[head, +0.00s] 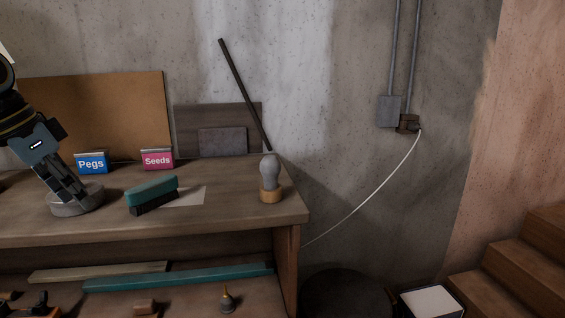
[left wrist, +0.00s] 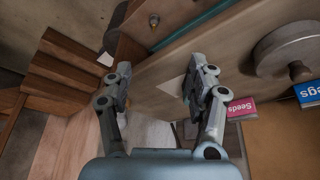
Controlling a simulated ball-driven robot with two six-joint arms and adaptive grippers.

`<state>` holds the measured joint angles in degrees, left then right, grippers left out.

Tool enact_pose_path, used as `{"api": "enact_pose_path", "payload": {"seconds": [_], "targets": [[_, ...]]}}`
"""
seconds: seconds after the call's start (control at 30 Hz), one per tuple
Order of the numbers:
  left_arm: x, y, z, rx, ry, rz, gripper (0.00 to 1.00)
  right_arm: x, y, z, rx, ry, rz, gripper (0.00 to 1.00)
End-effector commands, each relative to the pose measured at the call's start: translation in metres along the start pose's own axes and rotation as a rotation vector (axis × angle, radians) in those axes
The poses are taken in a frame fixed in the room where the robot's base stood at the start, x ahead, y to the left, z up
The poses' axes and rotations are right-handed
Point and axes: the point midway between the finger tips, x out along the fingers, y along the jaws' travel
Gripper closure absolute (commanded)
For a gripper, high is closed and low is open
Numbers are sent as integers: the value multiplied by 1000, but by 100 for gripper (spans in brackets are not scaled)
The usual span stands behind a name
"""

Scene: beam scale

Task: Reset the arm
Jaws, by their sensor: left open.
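My left arm comes in from the left in the head view, and its gripper (head: 80,192) points down in front of a round grey disc (head: 72,209) on the wooden bench (head: 240,222). In the left wrist view the two fingers of this gripper (left wrist: 158,88) are spread apart with nothing between them. The disc (left wrist: 290,48) lies off to the right there, apart from the fingers. My right gripper is in neither view.
A teal and black block (head: 152,194), a blue Pegs sign (head: 91,162), a pink Seeds sign (head: 157,159) and a grey bulb-shaped piece on a wooden base (head: 269,178) stand on the bench. A dark rod (head: 244,92) rises behind. Wooden steps (head: 510,270) are at right.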

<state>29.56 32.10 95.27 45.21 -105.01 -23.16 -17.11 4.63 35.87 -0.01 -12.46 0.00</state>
Motion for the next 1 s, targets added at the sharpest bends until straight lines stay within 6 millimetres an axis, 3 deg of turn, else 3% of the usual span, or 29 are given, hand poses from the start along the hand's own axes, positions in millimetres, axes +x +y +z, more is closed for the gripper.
{"api": "enact_pose_path", "payload": {"seconds": [0.27, 0.47, 0.57, 0.67, 0.77, 0.9, 1.0], "targets": [[51, 22, 32, -22, -60, 71, 42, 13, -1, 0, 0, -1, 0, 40], [110, 43, 74, -72, -141, 143, 42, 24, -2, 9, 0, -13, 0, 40], [152, 55, 104, -118, -185, 175, 42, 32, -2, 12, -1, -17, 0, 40], [206, 72, 145, -185, -238, 201, 42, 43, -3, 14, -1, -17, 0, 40], [268, 95, 199, -270, -298, 209, 42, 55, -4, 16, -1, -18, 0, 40], [344, 131, 282, -381, -377, 187, 42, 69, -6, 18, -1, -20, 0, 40], [391, 161, 347, -446, -432, 153, 42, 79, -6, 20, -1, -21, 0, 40]]}}
